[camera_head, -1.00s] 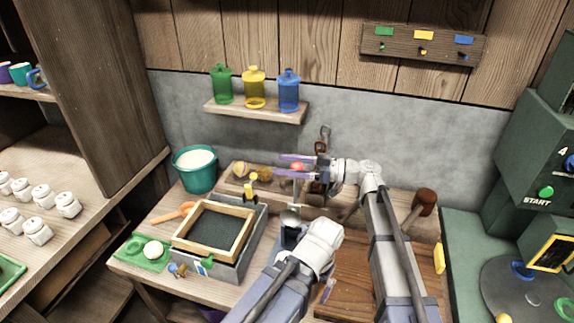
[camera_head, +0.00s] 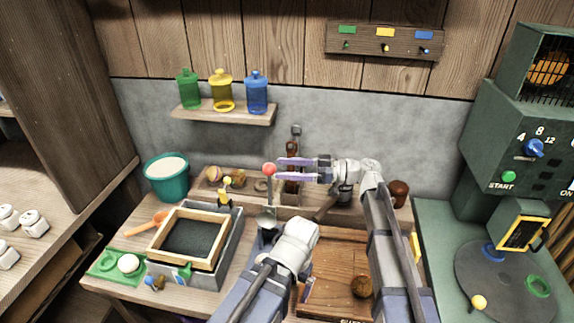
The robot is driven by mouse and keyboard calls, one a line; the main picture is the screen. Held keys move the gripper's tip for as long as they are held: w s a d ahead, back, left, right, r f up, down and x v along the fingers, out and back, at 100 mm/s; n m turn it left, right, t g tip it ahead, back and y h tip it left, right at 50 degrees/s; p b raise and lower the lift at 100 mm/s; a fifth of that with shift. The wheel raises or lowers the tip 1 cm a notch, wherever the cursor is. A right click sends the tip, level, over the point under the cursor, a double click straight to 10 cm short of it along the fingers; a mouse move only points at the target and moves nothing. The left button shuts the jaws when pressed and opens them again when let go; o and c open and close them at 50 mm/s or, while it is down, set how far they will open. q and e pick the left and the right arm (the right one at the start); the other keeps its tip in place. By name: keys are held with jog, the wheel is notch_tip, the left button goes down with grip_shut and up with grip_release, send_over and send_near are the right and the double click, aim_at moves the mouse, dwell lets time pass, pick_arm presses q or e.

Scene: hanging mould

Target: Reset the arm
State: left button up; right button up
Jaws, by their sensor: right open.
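My right gripper (camera_head: 280,169) is open and points left above the back of the workbench. Its two purple fingers are apart with nothing between them. A red ball-topped lever (camera_head: 270,170) stands at the fingertips; I cannot tell whether they touch it. My left arm reaches in from the bottom middle, its pale wrist over the bench beside the grey metal device (camera_head: 266,219). The left fingers are hidden, so their state does not show.
A teal bucket (camera_head: 167,183) of white powder stands at the back left. A shelf (camera_head: 224,115) holds green, yellow and blue bottles. A wooden board (camera_head: 338,268) lies between my arms. A green machine (camera_head: 510,150) stands at the right.

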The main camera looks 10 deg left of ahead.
jog(key=s+a, duration=0.1)
jog(key=a, duration=0.6)
jog(key=shift+s+a, duration=0.15)
jog(key=shift+a, duration=0.25)
